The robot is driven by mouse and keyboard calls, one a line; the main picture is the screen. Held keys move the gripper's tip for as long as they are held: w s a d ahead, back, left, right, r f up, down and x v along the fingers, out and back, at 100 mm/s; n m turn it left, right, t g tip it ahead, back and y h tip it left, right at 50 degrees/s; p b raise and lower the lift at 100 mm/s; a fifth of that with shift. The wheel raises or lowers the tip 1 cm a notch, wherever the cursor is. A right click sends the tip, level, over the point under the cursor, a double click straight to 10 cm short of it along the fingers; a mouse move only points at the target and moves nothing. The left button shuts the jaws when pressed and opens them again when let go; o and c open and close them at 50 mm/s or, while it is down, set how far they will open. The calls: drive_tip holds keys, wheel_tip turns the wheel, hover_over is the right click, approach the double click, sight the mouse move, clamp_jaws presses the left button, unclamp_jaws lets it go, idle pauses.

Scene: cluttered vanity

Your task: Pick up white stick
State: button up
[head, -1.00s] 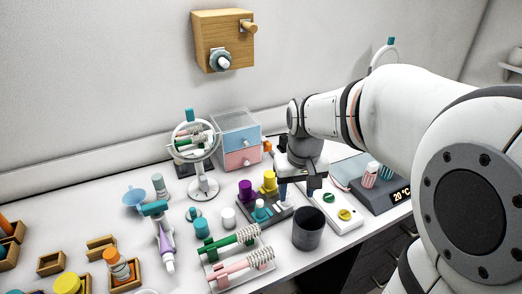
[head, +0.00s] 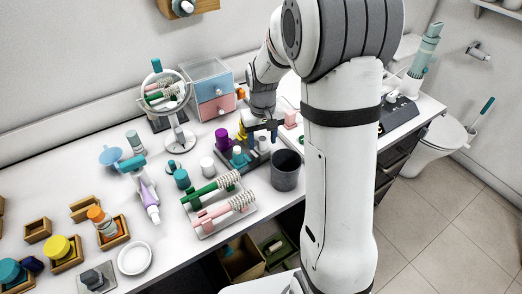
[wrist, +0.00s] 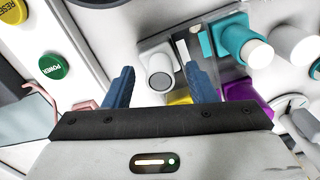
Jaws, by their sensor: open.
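A short white stick (wrist: 159,72) with a grey round end stands on a grey base (wrist: 150,43) in the wrist view. My gripper (wrist: 158,66) is open, with one blue finger on each side of the white stick and a gap showing on at least the left. I cannot tell how far down the fingers reach. In the head view my gripper (head: 262,128) hangs over the small rack of coloured pegs, and the gripper and arm hide part of it. A teal peg (wrist: 238,40) with a white tip stands to the right of the fingers.
A purple peg (head: 222,139) stands left of the gripper and a dark grey cup (head: 286,169) in front. A round mirror (head: 166,92) and a drawer box (head: 211,90) stand behind to the left. A green POWER button (wrist: 53,66) shows left of the fingers.

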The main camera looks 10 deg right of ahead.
drive_tip(key=shift+f, duration=0.55)
drive_tip(key=c, duration=1.1)
